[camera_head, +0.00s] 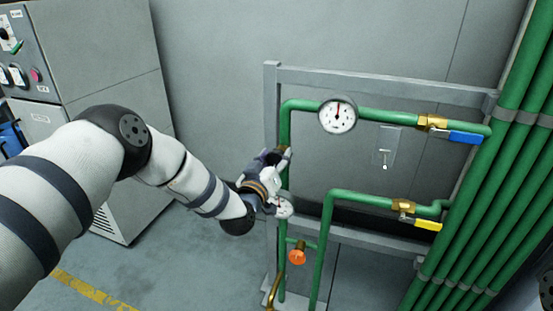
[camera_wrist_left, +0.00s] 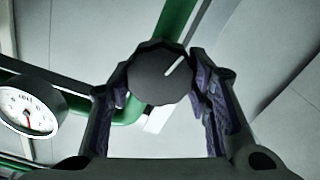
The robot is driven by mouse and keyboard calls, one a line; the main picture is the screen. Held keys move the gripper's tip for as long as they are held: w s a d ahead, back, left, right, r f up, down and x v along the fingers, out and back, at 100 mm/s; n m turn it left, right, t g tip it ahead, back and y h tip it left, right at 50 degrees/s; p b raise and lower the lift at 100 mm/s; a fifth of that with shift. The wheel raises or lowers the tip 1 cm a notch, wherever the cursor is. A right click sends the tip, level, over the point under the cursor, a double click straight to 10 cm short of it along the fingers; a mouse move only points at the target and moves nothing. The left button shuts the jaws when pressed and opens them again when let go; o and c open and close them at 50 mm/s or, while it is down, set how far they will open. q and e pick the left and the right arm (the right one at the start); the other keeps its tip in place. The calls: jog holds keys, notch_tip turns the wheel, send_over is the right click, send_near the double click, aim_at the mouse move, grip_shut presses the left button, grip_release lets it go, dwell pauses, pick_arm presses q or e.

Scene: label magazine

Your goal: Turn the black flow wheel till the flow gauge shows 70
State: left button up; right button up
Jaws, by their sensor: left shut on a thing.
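The black flow wheel (camera_wrist_left: 158,74) sits between the two fingers of my left gripper (camera_wrist_left: 160,88) in the left wrist view. Its white pointer line aims up and to the right. In the head view my left gripper (camera_head: 272,165) is at the left green upright pipe, shut on the wheel, which it mostly hides there.
A blue-handled valve (camera_head: 465,138) and a yellow-handled valve (camera_head: 427,225) are on the pipes at right. An orange knob (camera_head: 297,257) is low on the pipework. A wall switch plate (camera_head: 386,147) is behind. A grey cabinet (camera_head: 105,50) stands at left.

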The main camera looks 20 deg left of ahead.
pick_arm(q)
jog(key=n, duration=0.3)
jog(key=shift+a+f+n, duration=0.1)
jog(key=shift+f+n, duration=0.2)
jog(key=n+b, duration=0.1)
jog(key=n, duration=0.3)
jog(key=shift+n, duration=0.4)
pick_arm(e)
jog(key=shift+s+f+g, duration=0.3)
jog(key=shift+s+f, duration=0.5)
jog(key=shift+f, duration=0.1)
pick_arm(q)
jog(key=shift+n+b, duration=0.3)
jog(key=o, duration=1.2)
jog(key=s, duration=1.2)
jog(key=shift+a+r, duration=0.1)
jog(key=shift+a, duration=0.15)
